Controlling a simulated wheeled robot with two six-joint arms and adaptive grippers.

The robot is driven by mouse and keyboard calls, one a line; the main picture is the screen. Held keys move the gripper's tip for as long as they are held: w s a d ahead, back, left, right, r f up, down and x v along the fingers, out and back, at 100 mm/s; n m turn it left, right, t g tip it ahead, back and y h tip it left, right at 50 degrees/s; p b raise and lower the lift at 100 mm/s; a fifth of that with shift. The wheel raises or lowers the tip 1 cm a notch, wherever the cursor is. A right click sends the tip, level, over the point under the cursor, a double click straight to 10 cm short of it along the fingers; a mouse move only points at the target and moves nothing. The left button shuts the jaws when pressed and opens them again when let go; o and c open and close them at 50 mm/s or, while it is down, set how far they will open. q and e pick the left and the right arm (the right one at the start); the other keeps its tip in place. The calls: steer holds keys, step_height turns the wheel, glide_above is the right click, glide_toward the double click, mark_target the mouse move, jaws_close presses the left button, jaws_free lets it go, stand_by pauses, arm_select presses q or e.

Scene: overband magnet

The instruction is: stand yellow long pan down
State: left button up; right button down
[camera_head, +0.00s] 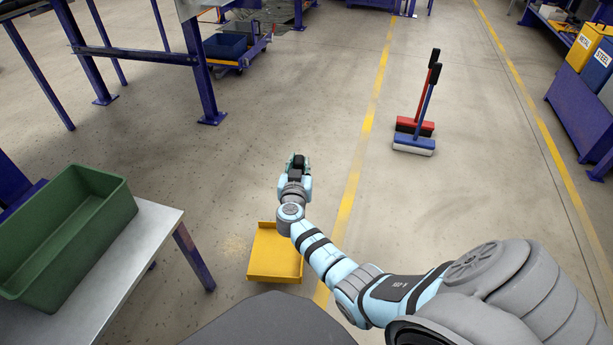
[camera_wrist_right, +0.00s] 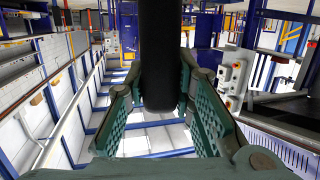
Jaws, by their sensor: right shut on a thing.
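The yellow long pan (camera_head: 272,262) shows in the head view below my right forearm, its open tray low down at or just above the floor; I cannot tell whether it touches. My right gripper (camera_head: 298,164) is shut on the black handle of the pan. In the right wrist view the black handle (camera_wrist_right: 160,60) stands between the two green finger pads of the gripper (camera_wrist_right: 160,115). The shaft between handle and tray is hidden behind my right arm. My left gripper is not in view.
A green bin (camera_head: 65,235) stands on a grey-topped table (camera_head: 150,235) at the left. The floor around the pan is clear.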

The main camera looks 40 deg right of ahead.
arm_select(q)
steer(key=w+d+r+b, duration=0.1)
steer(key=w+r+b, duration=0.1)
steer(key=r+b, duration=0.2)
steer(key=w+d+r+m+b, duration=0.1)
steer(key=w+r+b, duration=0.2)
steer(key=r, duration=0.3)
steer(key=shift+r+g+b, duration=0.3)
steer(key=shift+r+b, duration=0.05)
steer(key=shift+b, duration=0.3)
arm_select(e)
step_height(320, 180, down, 10)
steer(key=s+d+m+g+h, duration=0.1)
steer(key=m+g+h, duration=0.1)
steer(key=shift+s+d+m+g, duration=0.15)
steer(key=shift+d+m+g, duration=0.15)
steer(key=shift+g, duration=0.1)
steer(key=c, duration=1.3)
jaws_free()
step_height(320, 180, up, 10)
